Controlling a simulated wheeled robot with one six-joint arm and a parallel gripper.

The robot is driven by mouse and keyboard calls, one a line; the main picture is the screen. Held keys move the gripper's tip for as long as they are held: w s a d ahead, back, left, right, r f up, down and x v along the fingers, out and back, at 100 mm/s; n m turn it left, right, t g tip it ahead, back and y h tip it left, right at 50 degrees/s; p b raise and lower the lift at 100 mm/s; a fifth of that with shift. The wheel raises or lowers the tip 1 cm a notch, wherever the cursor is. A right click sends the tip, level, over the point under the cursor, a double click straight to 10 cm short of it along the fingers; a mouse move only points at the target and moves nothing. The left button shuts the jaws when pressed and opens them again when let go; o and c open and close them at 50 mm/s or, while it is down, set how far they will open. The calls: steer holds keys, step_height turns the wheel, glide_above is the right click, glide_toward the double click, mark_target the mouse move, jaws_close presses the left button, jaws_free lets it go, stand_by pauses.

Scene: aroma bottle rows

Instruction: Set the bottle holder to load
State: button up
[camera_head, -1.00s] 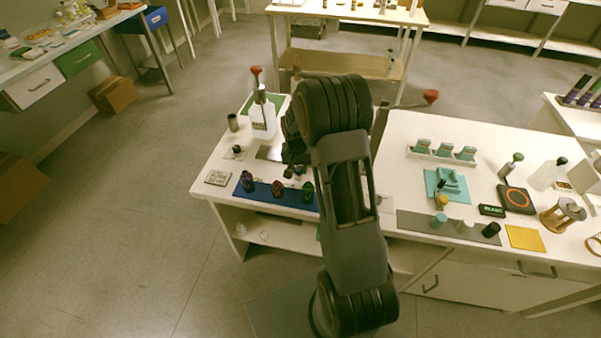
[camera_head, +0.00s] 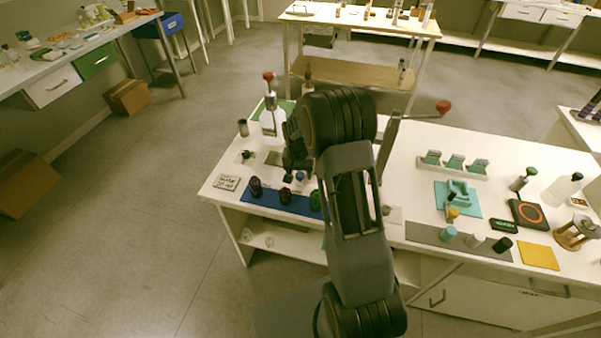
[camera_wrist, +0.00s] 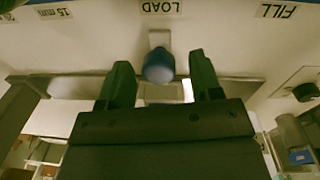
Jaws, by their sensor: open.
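In the wrist view a round blue knob (camera_wrist: 159,66) sits on a pale metal plate, in line with the LOAD label (camera_wrist: 160,6), which appears upside down. A FILL label (camera_wrist: 277,10) is to the right. My gripper (camera_wrist: 162,76) is open, with one dark green finger on each side of the knob and a visible gap to each. The knob shows small and blue in the head view (camera_head: 300,177), just beside my gripper (camera_head: 291,176). The rest of the bottle holder is largely hidden by my gripper and arm.
Several dark bottles stand on a blue mat (camera_head: 278,204) at the table's front edge. A small sign (camera_head: 226,183) lies left. A dark round knob (camera_wrist: 305,91) is at the wrist view's right.

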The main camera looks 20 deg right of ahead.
step_height(320, 180, up, 14)
steer(key=shift+a, duration=0.35)
steer(key=shift+w+f, duration=0.1)
steer(key=shift+w, duration=0.05)
stand_by(0.6)
